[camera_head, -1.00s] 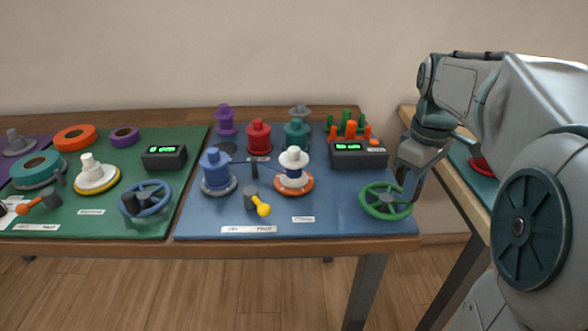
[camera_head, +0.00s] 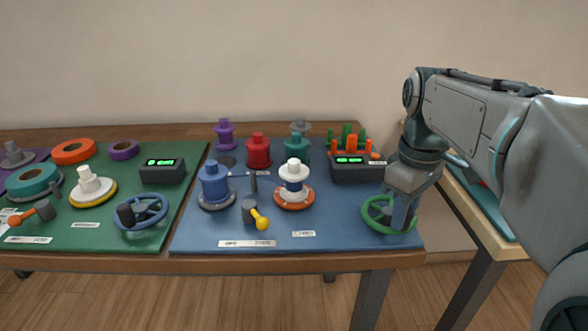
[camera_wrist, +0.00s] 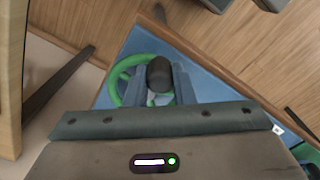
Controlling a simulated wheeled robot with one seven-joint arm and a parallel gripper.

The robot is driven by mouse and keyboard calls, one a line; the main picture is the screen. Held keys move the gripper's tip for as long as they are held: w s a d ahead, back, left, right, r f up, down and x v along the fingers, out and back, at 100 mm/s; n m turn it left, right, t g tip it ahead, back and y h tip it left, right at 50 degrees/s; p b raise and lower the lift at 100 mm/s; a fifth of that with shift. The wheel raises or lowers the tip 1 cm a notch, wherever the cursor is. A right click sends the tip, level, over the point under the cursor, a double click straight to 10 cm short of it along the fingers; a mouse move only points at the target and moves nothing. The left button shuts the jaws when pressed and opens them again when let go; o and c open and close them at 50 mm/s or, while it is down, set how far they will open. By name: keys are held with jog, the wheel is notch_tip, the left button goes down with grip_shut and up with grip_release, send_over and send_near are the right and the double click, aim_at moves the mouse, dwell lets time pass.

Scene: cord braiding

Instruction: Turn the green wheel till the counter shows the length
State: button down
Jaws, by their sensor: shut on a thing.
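The green wheel (camera_head: 374,226) lies at the front right corner of the blue mat. My gripper (camera_head: 403,222) reaches down over the wheel's right side and hides part of it. In the wrist view the green wheel (camera_wrist: 122,75) shows beyond my gripper, and the gripper (camera_wrist: 160,85) is shut on the wheel's dark knob (camera_wrist: 159,72). The counter (camera_head: 356,167) is a black box with a lit green display behind the wheel. Its digits are too small to read.
The blue mat (camera_head: 340,238) also bears several spools and a yellow-tipped lever (camera_head: 257,216) left of the wheel. A green mat (camera_head: 100,240) with a blue wheel (camera_head: 143,212) and another counter (camera_head: 162,171) lies further left. A second table (camera_head: 478,205) stands at the right.

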jog(key=shift+a, duration=0.95)
jog(key=shift+w+r+p, duration=0.1)
jog(key=shift+p, duration=0.5)
